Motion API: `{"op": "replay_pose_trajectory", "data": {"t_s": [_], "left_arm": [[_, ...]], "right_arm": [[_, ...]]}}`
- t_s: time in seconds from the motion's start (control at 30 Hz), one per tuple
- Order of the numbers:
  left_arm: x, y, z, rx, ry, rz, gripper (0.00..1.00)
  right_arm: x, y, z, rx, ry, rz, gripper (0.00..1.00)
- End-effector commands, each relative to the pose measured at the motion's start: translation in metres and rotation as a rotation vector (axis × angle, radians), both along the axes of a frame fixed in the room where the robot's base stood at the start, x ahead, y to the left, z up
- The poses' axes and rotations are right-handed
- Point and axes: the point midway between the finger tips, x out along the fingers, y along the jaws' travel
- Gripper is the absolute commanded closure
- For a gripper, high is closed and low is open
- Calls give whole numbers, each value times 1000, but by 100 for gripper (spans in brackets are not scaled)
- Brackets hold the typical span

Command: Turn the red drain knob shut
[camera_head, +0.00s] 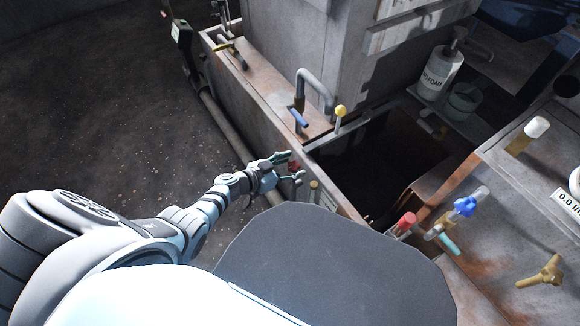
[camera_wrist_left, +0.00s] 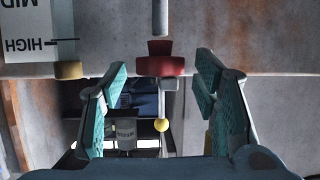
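The red knob (camera_wrist_left: 160,66) shows in the left wrist view, on a grey stem against the worn metal wall, between and beyond the two finger pads. A bit of it (camera_head: 294,165) also shows in the head view, at the outer side wall of the metal tank and partly hidden by the fingers. My left gripper (camera_head: 293,167) is open, with its fingers pointing at the wall on either side of the knob. In the left wrist view the open fingers (camera_wrist_left: 160,88) show gaps on both sides of the knob, with no contact visible. My right gripper is not in view.
A yellow-balled lever (camera_head: 340,111) and a blue-handled pipe (camera_head: 298,117) stand on the tank rim. A brass-coloured peg (camera_head: 313,190) is close to my left gripper. Another red-topped fitting (camera_head: 406,221) and a blue valve (camera_head: 465,206) sit at right.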

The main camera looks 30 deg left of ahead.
Motion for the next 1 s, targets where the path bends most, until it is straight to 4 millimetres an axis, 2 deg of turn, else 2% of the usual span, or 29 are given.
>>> {"op": "replay_pose_trajectory", "data": {"t_s": [0.03, 0.27, 0.5, 0.7, 0.73, 0.8, 1.0], "left_arm": [[0, 0, 0, 0, 0, 0, 52], [0, 0, 0, 0, 0, 0, 88], [0, 2, -1, 0, 0, -86, 89], [0, 1, 0, 0, 0, -87, 89], [0, 1, 0, 0, 0, -87, 58], [0, 1, 0, 0, 0, -87, 47], [0, 1, 0, 0, 0, -87, 45]], "right_arm": [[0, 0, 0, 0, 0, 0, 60], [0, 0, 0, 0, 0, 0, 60], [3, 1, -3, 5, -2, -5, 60], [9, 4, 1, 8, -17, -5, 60], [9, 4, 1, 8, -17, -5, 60], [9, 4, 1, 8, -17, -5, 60], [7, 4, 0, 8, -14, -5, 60]]}}
